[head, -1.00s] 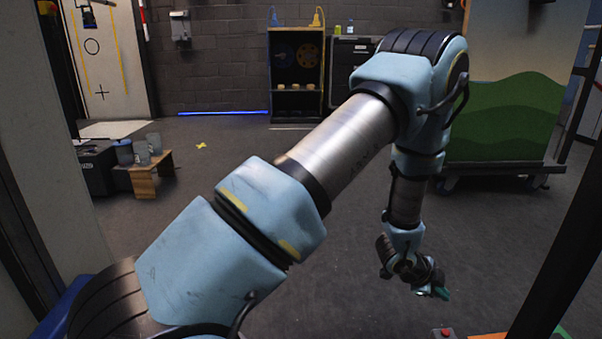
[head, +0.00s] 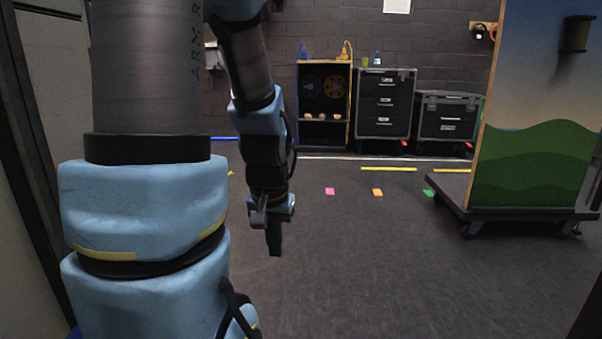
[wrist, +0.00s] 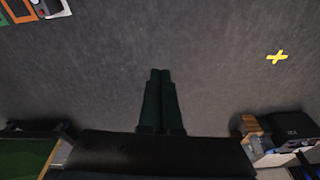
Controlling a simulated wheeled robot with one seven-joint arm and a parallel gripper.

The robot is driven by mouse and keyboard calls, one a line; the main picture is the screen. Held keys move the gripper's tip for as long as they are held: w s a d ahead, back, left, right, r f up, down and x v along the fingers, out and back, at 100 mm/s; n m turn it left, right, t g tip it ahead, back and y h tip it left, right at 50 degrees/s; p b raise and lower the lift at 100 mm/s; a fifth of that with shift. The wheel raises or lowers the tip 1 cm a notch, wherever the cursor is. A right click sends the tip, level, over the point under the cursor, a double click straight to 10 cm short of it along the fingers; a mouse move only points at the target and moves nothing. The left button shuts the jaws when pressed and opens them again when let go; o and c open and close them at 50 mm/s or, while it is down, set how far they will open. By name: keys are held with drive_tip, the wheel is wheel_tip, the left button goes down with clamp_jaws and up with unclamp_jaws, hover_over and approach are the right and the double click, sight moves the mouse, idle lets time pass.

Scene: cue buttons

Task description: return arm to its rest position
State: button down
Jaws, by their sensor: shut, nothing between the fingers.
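My gripper (head: 275,250) hangs down over the dark grey floor, left of the middle of the head view. Its dark green fingers point downward. In the wrist view my gripper (wrist: 160,75) has its two fingers side by side, touching, with nothing between them. My blue and grey arm rises along the left of the head view and its upper part leaves the top of the picture. A panel with orange, green, grey and white parts (wrist: 45,8) is cut off at the upper left of the wrist view.
A painted scenery flat (head: 535,110) stands on a wheeled base at right. A shelf (head: 325,72) and black cases (head: 385,105) line the back wall. A yellow cross (wrist: 277,57) marks the floor. The floor around my gripper is clear.

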wheel_tip(320, 180, up, 40)
drive_tip(key=s+a+n+p, duration=0.1)
drive_tip(key=s+p, duration=0.1)
drive_tip(key=p, duration=3.6)
drive_tip(key=shift+a+f, duration=0.2)
drive_tip(key=shift+f, duration=0.05)
